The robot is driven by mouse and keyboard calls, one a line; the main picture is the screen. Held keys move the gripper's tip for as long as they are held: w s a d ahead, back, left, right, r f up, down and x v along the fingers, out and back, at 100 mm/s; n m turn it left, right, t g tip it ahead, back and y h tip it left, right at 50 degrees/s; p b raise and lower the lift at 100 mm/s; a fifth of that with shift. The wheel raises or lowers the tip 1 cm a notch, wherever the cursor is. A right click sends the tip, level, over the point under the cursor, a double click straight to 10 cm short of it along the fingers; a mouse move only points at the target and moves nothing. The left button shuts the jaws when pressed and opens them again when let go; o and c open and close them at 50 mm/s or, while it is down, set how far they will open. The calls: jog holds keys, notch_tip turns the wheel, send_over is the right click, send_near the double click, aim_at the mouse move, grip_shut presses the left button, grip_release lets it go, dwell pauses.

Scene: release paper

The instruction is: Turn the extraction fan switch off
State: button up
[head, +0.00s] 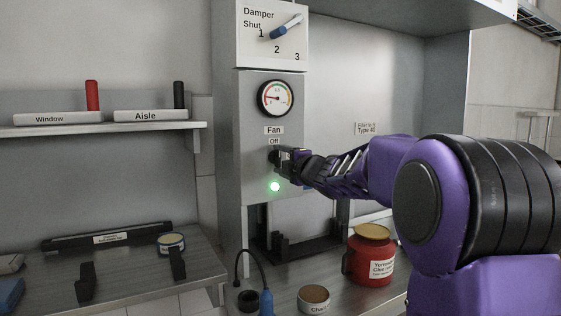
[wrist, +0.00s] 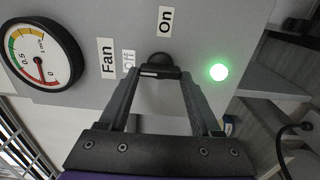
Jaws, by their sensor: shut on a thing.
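The fan switch is a small black knob on the grey panel, below the "Fan" label (head: 273,130) and the "Off" label (head: 274,142) in the head view. In the wrist view the black knob (wrist: 160,59) sits near the "Off" label (wrist: 128,62) and the "On" label (wrist: 166,22). My gripper (wrist: 160,73) is shut on the switch, its two fingers converging at the knob. In the head view my gripper (head: 282,157) hides most of the switch, so its exact setting cannot be told. A green lamp (head: 275,187) below it is lit.
A round gauge (head: 276,98) is above the switch, and a damper dial (head: 286,27) is higher up. A red jar (head: 369,258), a small tin (head: 313,299) and a dark cable (head: 250,262) are below. A shelf (head: 100,129) with two handles is at left.

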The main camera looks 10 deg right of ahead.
jog(key=o, duration=1.4)
jog(key=shift+s, duration=0.15)
